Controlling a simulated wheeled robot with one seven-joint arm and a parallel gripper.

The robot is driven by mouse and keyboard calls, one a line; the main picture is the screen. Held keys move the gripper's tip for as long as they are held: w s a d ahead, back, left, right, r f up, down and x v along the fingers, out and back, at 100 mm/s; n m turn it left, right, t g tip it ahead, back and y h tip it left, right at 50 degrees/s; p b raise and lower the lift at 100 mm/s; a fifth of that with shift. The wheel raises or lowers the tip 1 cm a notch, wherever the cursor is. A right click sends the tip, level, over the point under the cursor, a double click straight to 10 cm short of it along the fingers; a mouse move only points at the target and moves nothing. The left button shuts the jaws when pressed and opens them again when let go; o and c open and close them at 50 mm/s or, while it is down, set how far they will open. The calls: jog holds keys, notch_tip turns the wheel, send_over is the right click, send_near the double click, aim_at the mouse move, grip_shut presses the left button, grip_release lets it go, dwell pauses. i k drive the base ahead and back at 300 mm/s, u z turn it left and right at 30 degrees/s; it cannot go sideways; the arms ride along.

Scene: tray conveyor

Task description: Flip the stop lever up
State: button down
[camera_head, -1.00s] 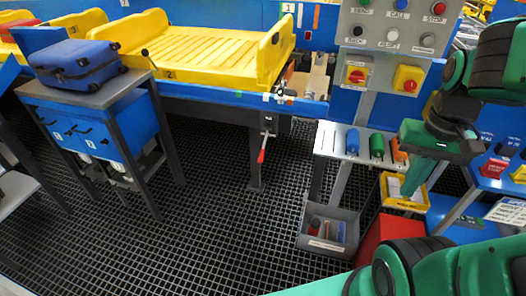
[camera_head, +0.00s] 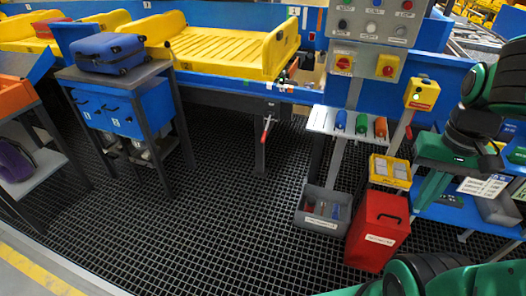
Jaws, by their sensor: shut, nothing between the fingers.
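The stop lever (camera_head: 266,130) appears to be the small red-handled lever under the front edge of the conveyor frame, near its right end. Its red handle hangs down, slightly tilted. My gripper (camera_head: 420,212) is at the right, a green wedge pointing down, shut and empty. It is well to the right of the lever and apart from it. Its fingertips are small and hard to make out.
A yellow tray (camera_head: 235,50) sits on the conveyor. A blue suitcase (camera_head: 108,52) lies on a stand at left. A grey bin (camera_head: 318,222) and a red bin (camera_head: 376,245) stand on the floor between my gripper and the lever. The dark grid floor before the lever is clear.

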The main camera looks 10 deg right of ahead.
aim_at(263, 139)
jog(key=k, duration=0.6)
jog(key=u, duration=0.25)
jog(key=i, duration=0.55)
jog(key=u, duration=0.9)
jog(key=i, duration=1.2)
jog(key=z, duration=0.35)
jog(key=i, duration=1.3)
jog(key=z, duration=0.7)
